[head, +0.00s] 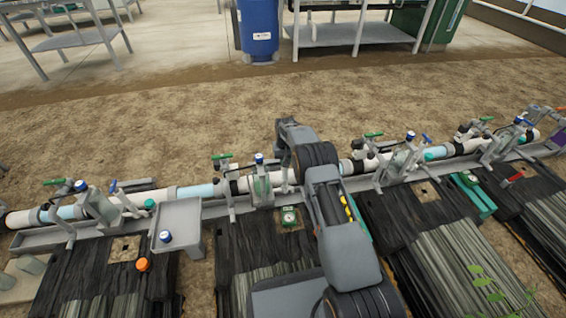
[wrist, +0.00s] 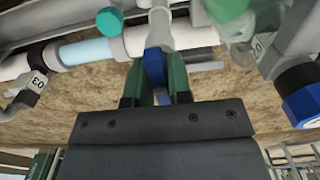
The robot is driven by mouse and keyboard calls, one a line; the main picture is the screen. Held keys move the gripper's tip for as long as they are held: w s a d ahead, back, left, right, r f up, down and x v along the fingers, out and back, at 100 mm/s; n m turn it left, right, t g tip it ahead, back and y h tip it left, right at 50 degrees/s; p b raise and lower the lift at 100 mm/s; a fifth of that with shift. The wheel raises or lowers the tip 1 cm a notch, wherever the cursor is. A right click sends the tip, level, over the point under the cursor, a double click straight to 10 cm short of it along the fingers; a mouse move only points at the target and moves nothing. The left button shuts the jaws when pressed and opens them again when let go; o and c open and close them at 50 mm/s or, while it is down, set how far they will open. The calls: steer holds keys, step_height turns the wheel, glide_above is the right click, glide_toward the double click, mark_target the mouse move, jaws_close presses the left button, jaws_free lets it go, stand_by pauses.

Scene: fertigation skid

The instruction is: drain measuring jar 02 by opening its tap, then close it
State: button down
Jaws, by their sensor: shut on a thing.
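In the wrist view my gripper (wrist: 155,82) is shut on a blue tap handle (wrist: 153,61), with one green finger on each side of it. The handle sits by a grey fitting below the white pipe. Whether the tap is open or closed is unclear. In the head view a jar with green contents (head: 261,187) stands just left of my arm. My arm hides the gripper and handle there.
A dark valve with a blue cap (wrist: 300,95) is close on the right. In the head view a grey tray (head: 178,218) and similar jar stations line the pipe. Open soil lies behind.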

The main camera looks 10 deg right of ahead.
steer(key=shift+f+n, duration=0.1)
steer(key=shift+n, duration=0.6)
steer(key=n, duration=1.8)
stand_by(5.4)
